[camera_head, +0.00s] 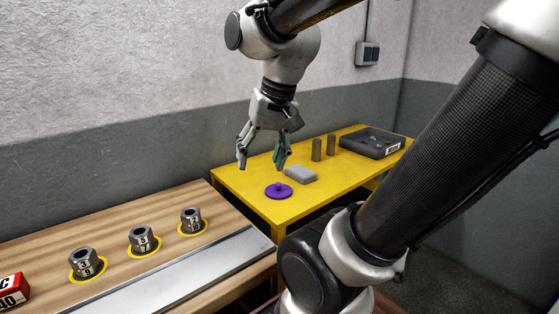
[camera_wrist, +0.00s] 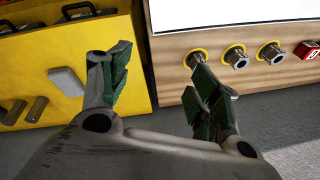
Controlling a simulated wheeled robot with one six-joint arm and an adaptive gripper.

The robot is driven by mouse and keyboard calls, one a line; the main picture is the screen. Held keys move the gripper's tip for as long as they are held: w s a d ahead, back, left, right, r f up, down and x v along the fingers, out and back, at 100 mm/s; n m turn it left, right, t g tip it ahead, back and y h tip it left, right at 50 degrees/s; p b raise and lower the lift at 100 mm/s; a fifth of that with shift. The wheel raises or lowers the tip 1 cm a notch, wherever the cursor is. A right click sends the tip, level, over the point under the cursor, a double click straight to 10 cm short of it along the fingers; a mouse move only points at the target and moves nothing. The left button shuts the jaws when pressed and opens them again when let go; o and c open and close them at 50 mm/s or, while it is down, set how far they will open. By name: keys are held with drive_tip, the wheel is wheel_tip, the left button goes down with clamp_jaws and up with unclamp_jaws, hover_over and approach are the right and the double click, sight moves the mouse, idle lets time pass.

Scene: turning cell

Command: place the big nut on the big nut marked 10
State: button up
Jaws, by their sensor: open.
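Three grey metal nuts stand in a row on the wooden table in the head view: a near one (camera_head: 84,262), a middle one (camera_head: 142,239) and a far one (camera_head: 191,220). Each sits within a yellow ring and bears dark markings; I cannot surely read which is marked 10. The row also shows in the wrist view, with the far nut (camera_wrist: 197,58) partly behind a finger, then the middle nut (camera_wrist: 236,57) and the near nut (camera_wrist: 271,53). My gripper (camera_head: 261,163) is open and empty, in the air near the yellow table's left end, apart from the nuts.
The yellow table (camera_head: 245,190) holds a purple knobbed disc (camera_head: 279,191), a grey block (camera_head: 300,174), two dark cylinders (camera_head: 317,149) and a dark tray (camera_head: 371,143). A red-and-white block (camera_head: 12,290) lies at the wooden table's left. A flat metal strip (camera_head: 180,275) runs along its front.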

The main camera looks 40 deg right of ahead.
drive_tip(key=s+n, duration=0.1)
drive_tip(key=s+d+n, duration=0.1)
drive_tip(key=n, duration=0.1)
drive_tip(key=s+d+n+t+h, duration=0.1)
drive_tip(key=s, duration=0.1)
drive_tip(key=shift+d+f, duration=0.1)
drive_tip(key=shift+f, duration=0.05)
idle(1.0)
